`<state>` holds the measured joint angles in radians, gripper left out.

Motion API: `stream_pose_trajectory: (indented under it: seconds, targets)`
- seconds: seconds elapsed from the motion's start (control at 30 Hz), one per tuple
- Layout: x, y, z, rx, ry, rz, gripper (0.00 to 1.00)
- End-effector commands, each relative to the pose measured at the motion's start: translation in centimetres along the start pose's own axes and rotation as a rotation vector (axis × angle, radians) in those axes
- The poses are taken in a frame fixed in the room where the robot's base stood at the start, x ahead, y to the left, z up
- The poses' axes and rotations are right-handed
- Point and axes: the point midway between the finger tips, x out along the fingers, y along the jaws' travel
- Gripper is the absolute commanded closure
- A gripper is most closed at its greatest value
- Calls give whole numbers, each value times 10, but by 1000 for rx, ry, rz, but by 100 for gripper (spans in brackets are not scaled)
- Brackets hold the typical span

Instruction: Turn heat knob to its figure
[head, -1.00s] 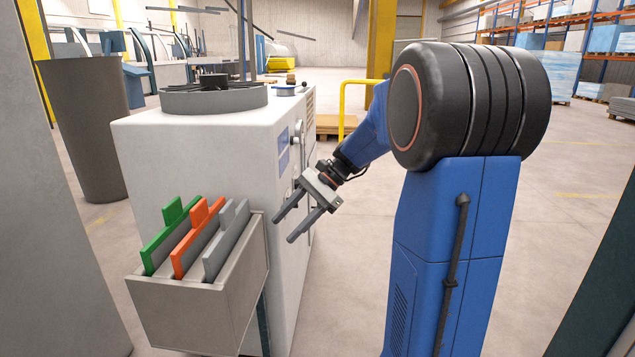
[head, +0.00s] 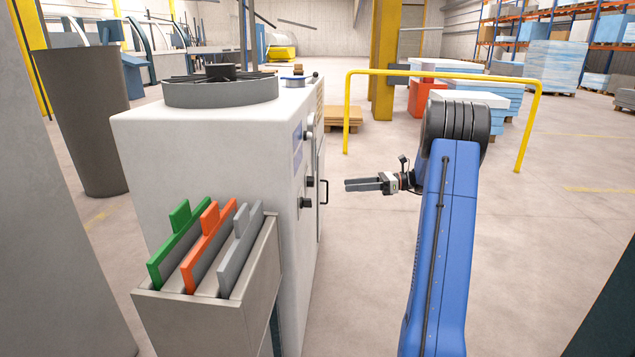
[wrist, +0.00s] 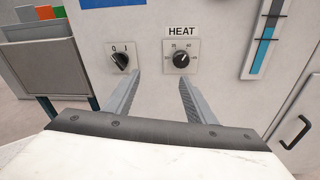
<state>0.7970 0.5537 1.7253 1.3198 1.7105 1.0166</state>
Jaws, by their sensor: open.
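The heat knob (wrist: 181,59) is a round black dial on a white scale plate under a HEAT label (wrist: 181,31), on the white cabinet's panel. Its printed figures are small and hard to read. In the wrist view my gripper (wrist: 158,82) is open, its two grey fingers pointing at the panel, with the heat knob near the right finger's tip and nothing between them. In the head view my gripper (head: 364,185) is to the right of the cabinet (head: 190,150), apart from it. Small black knobs show edge-on on the cabinet's side there.
Left of the heat knob is a black 0/1 switch (wrist: 120,60). A blue gauge strip (wrist: 266,38) and a black door handle (wrist: 296,132) are to the right. A holder (head: 190,315) with green, orange and grey plates stands at the cabinet's near end. A yellow rail (head: 445,73) stands behind my arm.

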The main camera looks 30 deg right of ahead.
Motion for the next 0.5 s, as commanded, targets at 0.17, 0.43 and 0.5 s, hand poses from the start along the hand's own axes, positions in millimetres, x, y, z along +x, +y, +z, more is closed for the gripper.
stream_pose_trajectory:
  seconds: [0.17,0.43,0.5]
  targets:
    - [-32,-28,-12,63,-84,-36,50]
    - [-30,-36,-13,82,-110,-43,50]
    - [-22,-36,-12,82,-110,-42,50]
